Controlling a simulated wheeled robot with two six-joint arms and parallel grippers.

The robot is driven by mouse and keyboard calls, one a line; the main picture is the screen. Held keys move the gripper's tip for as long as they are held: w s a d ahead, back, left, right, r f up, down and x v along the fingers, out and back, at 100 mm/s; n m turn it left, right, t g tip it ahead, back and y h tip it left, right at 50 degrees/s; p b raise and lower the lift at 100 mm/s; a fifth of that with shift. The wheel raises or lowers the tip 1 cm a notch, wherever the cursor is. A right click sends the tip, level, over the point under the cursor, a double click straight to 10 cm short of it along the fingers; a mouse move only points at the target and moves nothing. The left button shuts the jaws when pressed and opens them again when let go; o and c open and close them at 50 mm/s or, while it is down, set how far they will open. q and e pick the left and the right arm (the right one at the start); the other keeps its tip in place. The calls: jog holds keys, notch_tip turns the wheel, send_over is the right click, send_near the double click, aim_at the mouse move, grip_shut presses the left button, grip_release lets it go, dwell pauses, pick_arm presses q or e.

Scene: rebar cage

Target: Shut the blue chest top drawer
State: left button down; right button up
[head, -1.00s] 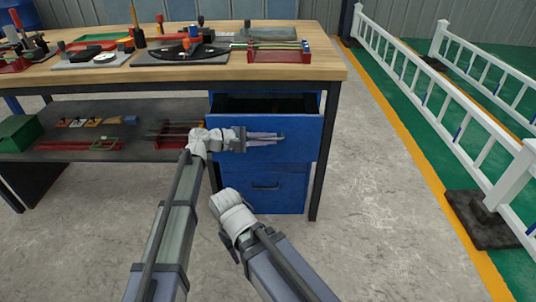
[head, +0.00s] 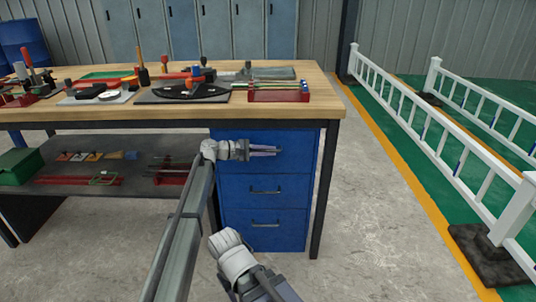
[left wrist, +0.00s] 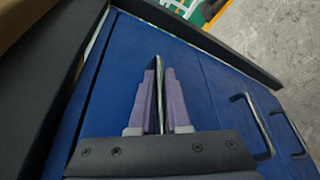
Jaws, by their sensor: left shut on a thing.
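The blue chest (head: 265,225) stands under the right end of the workbench, with its drawers stacked one above another. Its top drawer (head: 299,147) looks flush, or nearly flush, with the front in the head view. My left gripper (head: 278,151) is at the front of this drawer. In the left wrist view my left gripper (left wrist: 160,98) has its purple fingers closed on the top drawer's metal handle (left wrist: 160,70), in front of the blue drawer face (left wrist: 110,95). My right arm shows at the bottom of the head view, but its fingers do not show.
The middle drawer (head: 242,189) and bottom drawer (head: 242,228) are shut. The workbench (head: 60,113) carries tools and trays above. A dark bench leg (head: 325,190) stands right of the chest. A white fence (head: 460,160) runs along the right; the floor between is clear.

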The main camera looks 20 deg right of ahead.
pick_arm(q)
jog(key=shift+w, duration=0.35)
jog(key=c, duration=1.3)
grip_release()
jog(key=shift+c, duration=0.2)
jog(key=o, duration=0.5)
jog(key=shift+d, duration=0.1)
jog(key=shift+c, duration=0.2)
jog(key=p+v, duration=0.1)
jog(key=v, duration=0.7)
jog(key=shift+s+p, duration=0.1)
jog(key=shift+p, duration=0.25)
